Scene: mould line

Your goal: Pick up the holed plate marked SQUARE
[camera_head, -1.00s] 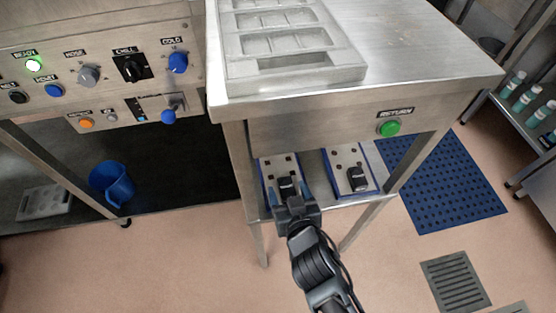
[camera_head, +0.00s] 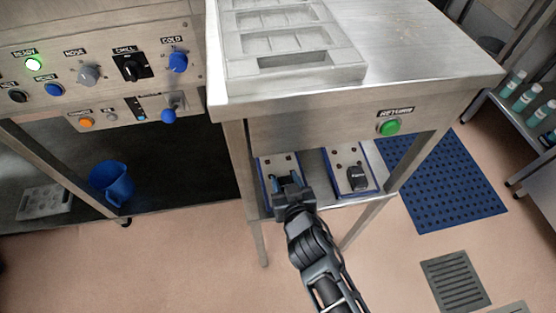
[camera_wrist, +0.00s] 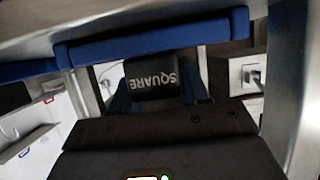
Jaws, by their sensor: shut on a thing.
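The holed plate marked SQUARE lies on the low shelf under the steel table, on the left; its pale, blue-edged top shows in the head view (camera_head: 281,163). Its black block, lettered SQUARE, shows upside down in the wrist view (camera_wrist: 162,78). My gripper (camera_head: 284,184) reaches in from the front and is shut on this block, one finger on each side. The gripper and wrist hide the block and the plate's near end in the head view. I cannot tell whether the plate is clear of the shelf.
A second holed plate (camera_head: 347,160) with a black block lies close by on the right of the same shelf. The steel tabletop (camera_head: 410,55) overhangs both, with legs at the sides. A blue jug (camera_head: 112,181) stands at the left. The floor in front is clear.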

